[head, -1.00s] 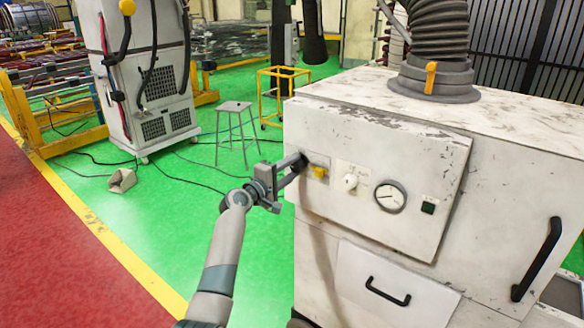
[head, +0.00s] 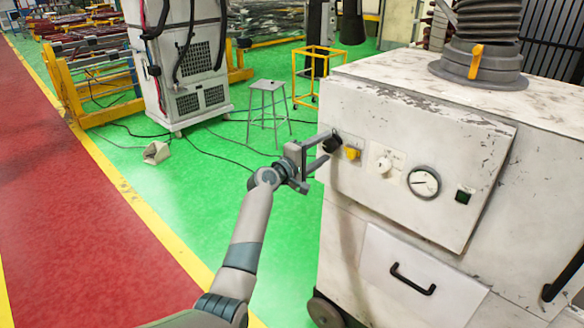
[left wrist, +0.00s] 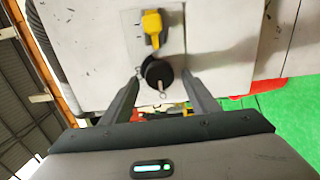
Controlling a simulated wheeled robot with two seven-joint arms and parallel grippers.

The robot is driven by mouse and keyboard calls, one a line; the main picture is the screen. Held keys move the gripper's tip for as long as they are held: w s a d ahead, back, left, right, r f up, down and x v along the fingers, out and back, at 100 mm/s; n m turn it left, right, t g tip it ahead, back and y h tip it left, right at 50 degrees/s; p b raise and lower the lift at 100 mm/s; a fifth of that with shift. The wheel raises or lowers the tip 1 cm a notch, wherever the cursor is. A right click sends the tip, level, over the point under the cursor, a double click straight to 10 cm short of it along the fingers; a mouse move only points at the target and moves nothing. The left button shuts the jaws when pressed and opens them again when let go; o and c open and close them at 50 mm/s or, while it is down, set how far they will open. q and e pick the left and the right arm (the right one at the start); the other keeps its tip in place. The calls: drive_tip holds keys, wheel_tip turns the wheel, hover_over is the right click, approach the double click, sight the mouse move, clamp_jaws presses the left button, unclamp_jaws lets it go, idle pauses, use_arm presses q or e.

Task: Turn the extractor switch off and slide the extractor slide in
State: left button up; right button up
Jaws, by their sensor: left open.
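The white extractor cabinet (head: 350,215) stands at the right in the head view. At the left end of its front panel are a black round knob (head: 332,142) and a yellow switch (head: 352,153); I cannot tell which is the extractor switch. The left wrist view shows the black knob (left wrist: 158,74) with a small metal pointer, and the yellow switch (left wrist: 152,28) above it. My left gripper (head: 325,150) is open, its fingers on either side of the black knob; contact is unclear. An orange-yellow tab (head: 476,62), possibly the extractor slide, is on the hose collar. My right gripper is out of view.
The panel also has a white knob (head: 383,164), a gauge (head: 424,182) and a green button (head: 463,196). A black handle (head: 412,279) juts out below. A stool (head: 267,100) and floor cables lie behind my left arm.

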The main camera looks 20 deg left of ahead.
use_arm(q)
drive_tip(key=b+v, duration=0.5)
drive_tip(key=v, duration=1.1)
drive_tip(key=shift+s, duration=0.15)
